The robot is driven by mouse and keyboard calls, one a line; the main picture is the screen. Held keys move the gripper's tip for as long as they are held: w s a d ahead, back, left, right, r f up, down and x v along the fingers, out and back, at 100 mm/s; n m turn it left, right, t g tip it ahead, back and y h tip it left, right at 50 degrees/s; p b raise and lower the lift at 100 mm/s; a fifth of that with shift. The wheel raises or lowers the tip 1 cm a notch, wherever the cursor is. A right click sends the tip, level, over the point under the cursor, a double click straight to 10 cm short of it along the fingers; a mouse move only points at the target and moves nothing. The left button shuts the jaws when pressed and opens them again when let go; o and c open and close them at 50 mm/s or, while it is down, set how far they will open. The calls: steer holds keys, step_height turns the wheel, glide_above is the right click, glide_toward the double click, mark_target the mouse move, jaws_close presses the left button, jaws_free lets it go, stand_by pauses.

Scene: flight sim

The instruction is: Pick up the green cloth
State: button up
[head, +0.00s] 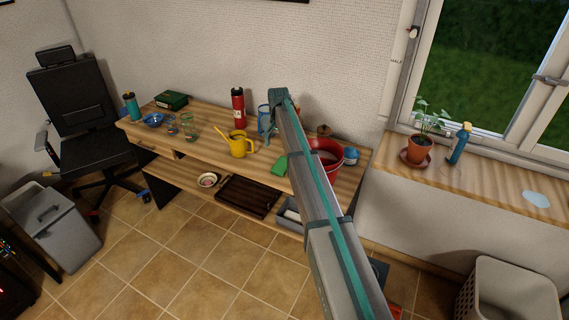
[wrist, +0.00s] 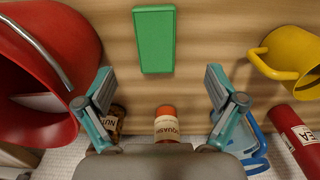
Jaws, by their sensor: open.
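The green cloth (wrist: 154,40) shows in the wrist view as a flat, neat green rectangle lying on the wooden desk. In the head view the cloth (head: 280,166) lies near the desk's front edge, left of the red bucket and partly beside my arm. My gripper (wrist: 159,75) is open and empty in the wrist view, with its two fingers spread wide. The cloth lies beyond the fingertips, roughly centred between them and apart from both.
A red bucket (wrist: 45,75) stands close left of the gripper in the wrist view. A yellow watering can (wrist: 290,55), red TEA tin (wrist: 295,130), blue object (wrist: 255,150), squash bottle (wrist: 166,125) and NUTS jar (wrist: 116,120) surround it. Bare desk lies around the cloth.

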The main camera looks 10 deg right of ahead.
steer(key=p, duration=0.1)
glide_above(281, 165)
steer(key=f, duration=0.4)
steer(key=shift+a+f, duration=0.1)
steer(key=shift+a, duration=0.25)
steer(key=shift+d+f+p, duration=0.2)
steer(key=shift+f+p, duration=0.4)
steer(key=shift+f, duration=0.1)
steer(key=f+p, duration=0.1)
steer(key=f, duration=0.3)
steer(key=shift+d+p, duration=0.2)
steer(key=shift+p, duration=0.1)
steer(key=c, duration=1.2)
